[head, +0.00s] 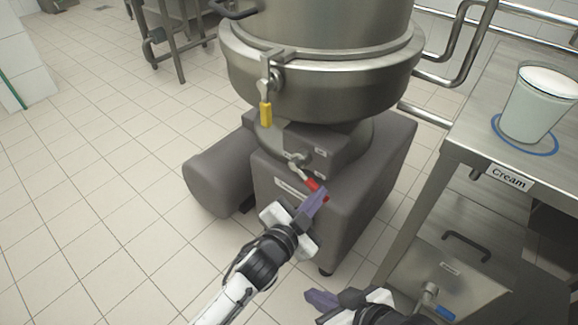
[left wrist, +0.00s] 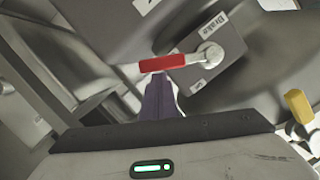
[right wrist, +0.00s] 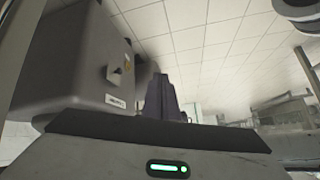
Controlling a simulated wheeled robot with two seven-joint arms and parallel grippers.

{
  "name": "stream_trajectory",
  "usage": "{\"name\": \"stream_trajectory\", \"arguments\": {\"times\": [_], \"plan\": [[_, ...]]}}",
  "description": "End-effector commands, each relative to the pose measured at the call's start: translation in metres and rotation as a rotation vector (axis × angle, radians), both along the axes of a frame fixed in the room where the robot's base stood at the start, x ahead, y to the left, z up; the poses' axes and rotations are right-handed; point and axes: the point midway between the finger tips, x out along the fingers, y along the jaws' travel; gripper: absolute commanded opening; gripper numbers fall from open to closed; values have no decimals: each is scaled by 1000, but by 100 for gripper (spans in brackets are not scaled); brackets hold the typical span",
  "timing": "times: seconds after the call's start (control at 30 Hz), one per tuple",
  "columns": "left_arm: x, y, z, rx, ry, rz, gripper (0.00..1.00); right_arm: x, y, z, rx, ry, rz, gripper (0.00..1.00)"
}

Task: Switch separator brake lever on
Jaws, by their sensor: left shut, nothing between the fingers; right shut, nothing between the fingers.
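The brake lever with a red handle (head: 312,185) sits on the grey separator base (head: 372,165). In the left wrist view the red handle (left wrist: 162,63) reaches out from a round metal pivot, with a label reading "Brake" above it. My left gripper (head: 316,201) is shut and empty, its fingertips right at the red handle. In the left wrist view the fingertips (left wrist: 158,85) overlap the handle's lower edge; I cannot tell whether they touch it. My right gripper (head: 312,297) is shut and empty, low in front of the base, away from the lever.
A yellow-handled lever (head: 265,114) hangs from the steel bowl (head: 320,85) above. A steel table (head: 455,130) with a Cream label and a white-filled cup (head: 538,105) stands at right. A blue-handled valve (head: 444,313) is near my right gripper. Open tiled floor lies left.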

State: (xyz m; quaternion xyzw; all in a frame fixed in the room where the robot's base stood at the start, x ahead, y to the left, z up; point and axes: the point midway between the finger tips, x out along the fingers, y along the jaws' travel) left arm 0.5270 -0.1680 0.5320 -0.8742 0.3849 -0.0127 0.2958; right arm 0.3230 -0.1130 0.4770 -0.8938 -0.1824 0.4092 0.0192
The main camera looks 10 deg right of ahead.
Motion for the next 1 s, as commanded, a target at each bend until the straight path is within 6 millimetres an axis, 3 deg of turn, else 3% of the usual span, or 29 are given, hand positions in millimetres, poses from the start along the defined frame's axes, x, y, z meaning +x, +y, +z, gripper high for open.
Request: {"name": "stream_trajectory", "arguments": {"times": [0.63, 0.77, 0.93, 1.0], "plan": [[-1, -3, -3, 18, -11, -5, 0, 0, 1, 1, -1, 6, 8, 0], [-5, -7, 10, 16, -11, -6, 0, -3, -4, 7, 2, -12, -23, 0], [-13, -18, 43, 10, -13, -9, 0, -10, -17, 26, 10, -68, -88, 0], [-25, -3, 40, 16, -12, -8, 0, -12, -22, 29, 13, -91, -110, 0]]}}
